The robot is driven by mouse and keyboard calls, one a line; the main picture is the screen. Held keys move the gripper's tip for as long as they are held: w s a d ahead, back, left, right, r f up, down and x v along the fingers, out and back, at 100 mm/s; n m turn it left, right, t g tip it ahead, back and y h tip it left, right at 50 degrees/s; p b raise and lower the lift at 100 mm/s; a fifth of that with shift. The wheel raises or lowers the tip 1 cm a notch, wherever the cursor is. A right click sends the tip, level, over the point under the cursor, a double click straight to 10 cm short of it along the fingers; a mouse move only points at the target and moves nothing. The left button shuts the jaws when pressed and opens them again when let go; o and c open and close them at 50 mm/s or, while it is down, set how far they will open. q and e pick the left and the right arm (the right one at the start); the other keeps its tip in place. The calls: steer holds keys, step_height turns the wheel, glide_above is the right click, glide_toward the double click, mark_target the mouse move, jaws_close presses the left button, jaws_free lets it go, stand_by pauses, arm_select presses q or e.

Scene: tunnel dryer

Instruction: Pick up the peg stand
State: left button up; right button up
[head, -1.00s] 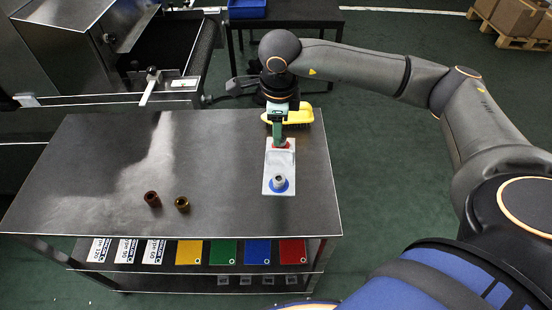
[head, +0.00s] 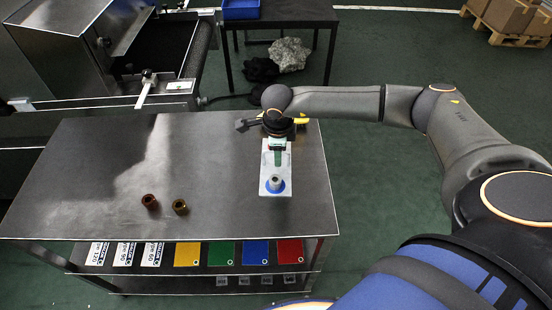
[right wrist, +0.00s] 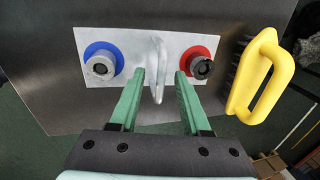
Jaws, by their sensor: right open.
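The peg stand (head: 266,165) is a pale flat plate on the right part of the metal table. In the right wrist view the peg stand (right wrist: 117,45) has a grey peg in a blue ring (right wrist: 87,53), a dark grey peg in a red ring (right wrist: 188,55), and an upright handle (right wrist: 157,62) between them. My right gripper (right wrist: 160,74) is open, with its green fingers on either side of the handle and apart from it. In the head view my right gripper (head: 277,150) hides the red end of the stand. My left gripper is out of view.
A yellow-handled brush (right wrist: 263,75) lies just beyond the stand's red end. A dark brown ring (head: 150,201) and an amber ring (head: 180,207) stand left on the table (head: 90,190). A conveyor (head: 165,95) borders the far left.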

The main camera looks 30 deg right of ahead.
steer(key=shift+c, duration=0.2)
jaws_close()
steer(key=shift+w, duration=0.1)
stand_by(1.2)
